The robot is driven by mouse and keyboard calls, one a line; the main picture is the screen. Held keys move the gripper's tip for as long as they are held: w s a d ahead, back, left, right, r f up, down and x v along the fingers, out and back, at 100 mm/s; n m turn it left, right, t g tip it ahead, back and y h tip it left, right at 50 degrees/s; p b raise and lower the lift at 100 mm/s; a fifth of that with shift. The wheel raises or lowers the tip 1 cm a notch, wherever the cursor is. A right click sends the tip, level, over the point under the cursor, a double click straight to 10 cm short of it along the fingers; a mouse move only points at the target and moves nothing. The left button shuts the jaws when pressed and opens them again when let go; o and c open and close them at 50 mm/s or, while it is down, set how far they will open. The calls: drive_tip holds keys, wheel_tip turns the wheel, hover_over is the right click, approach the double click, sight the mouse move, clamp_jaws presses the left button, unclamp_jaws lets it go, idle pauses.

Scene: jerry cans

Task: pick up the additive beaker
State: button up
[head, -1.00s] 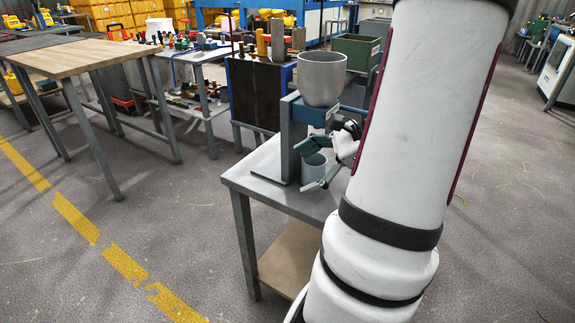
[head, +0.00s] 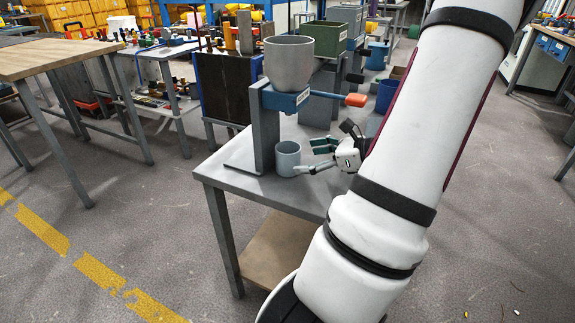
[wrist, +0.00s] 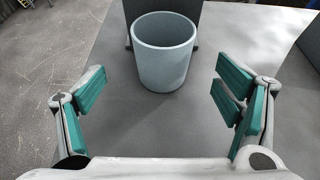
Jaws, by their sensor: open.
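The additive beaker (head: 287,158) is a small grey-blue open cup. It stands upright on the grey table (head: 235,185), below a dispenser (head: 290,64) with a large grey cup on top and a blue arm with an orange-tipped handle. In the wrist view the beaker (wrist: 164,52) sits ahead of my gripper, centred between the fingers, and looks empty. My gripper (head: 318,157) is open, just right of the beaker in the head view, with green finger pads. In the wrist view my gripper (wrist: 164,97) has its fingers spread on either side, apart from the beaker.
The dispenser's grey upright (head: 264,130) stands close behind the beaker, and its blue arm is overhead. A green bin (head: 322,38) and a blue container (head: 386,96) are behind. A wooden-topped table (head: 50,60) stands at the left. The table's front left is clear.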

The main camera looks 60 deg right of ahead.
sight(288, 160)
drive_tip(key=shift+x, duration=1.05)
drive_tip(key=b+x, duration=0.1)
drive_tip(key=x, duration=0.1)
drive_tip(key=b+x, duration=0.1)
drive_tip(key=x, duration=0.1)
drive_tip(key=shift+d+f+b, duration=0.15)
drive_tip(key=shift+f+b, duration=0.15)
drive_tip(key=shift+b, duration=0.05)
drive_tip(key=shift+w, duration=0.35)
drive_tip(key=c, duration=1.5)
drive_tip(key=shift+o, duration=0.2)
